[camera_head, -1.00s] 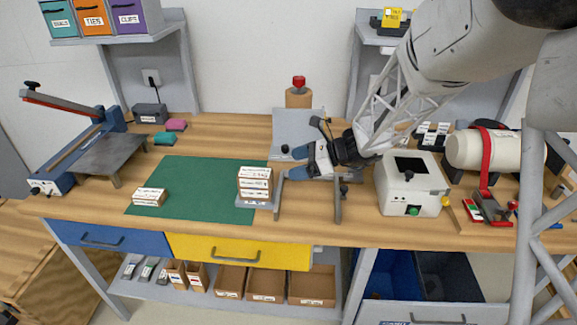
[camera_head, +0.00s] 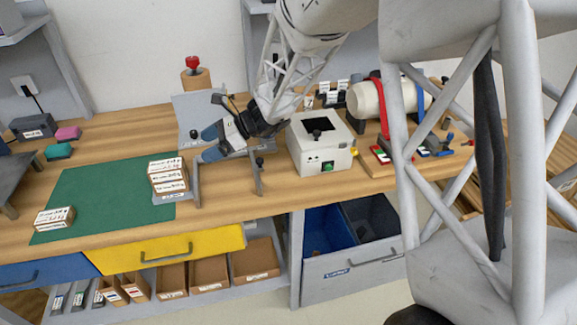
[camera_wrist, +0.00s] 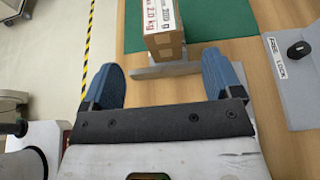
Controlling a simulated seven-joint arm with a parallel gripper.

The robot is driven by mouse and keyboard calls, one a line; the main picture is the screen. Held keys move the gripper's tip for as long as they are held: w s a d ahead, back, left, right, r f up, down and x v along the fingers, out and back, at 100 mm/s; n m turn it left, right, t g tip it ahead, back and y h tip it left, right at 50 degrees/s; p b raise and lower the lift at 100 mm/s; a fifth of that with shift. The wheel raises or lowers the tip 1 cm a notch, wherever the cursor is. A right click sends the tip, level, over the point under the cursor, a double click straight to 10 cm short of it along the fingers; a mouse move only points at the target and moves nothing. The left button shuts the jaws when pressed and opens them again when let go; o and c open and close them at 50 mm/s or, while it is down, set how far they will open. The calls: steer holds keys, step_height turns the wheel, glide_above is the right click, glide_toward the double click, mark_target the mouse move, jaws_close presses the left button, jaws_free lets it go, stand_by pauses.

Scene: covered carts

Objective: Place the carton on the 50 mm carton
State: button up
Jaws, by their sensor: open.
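A stack of white-labelled brown cartons (camera_head: 167,174) stands upright on a grey metal stand (camera_head: 172,197) at the right edge of the green mat. A lone carton (camera_head: 54,218) lies near the mat's front left corner. I cannot read which carton is the 50 mm one. My gripper (camera_head: 206,145) has blue fingertips, open and empty, above and right of the stack in the head view. In the wrist view, the stack (camera_wrist: 160,22) shows ahead, beyond and between the spread fingers (camera_wrist: 160,75); the fingers do not appear to touch it.
A grey upright panel (camera_head: 210,108) and a red-topped post (camera_head: 194,75) stand behind my gripper. A white box device (camera_head: 318,148) is to the right. Most of the green mat (camera_head: 105,192) between the lone carton and the stack is clear.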

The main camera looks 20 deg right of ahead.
steer(key=s+d+r+n+t+h, duration=0.1)
steer(key=s+d+r+n+h, duration=0.2)
steer(key=s+d+n, duration=0.3)
steer(key=s+d+r+n+h, duration=0.4)
steer(key=s+d+n+h, duration=0.2)
steer(key=s, duration=1)
steer(key=s+d+r+n+t+h, duration=0.1)
steer(key=s+d+r+n+h, duration=0.2)
steer(key=s+d, duration=0.6)
steer(key=s+n+h, duration=0.1)
steer(key=s+n, duration=0.1)
steer(key=shift+s+d+r+n+t+h, duration=0.2)
steer(key=shift+s+d+n+t+h, duration=0.1)
steer(key=shift+n, duration=0.1)
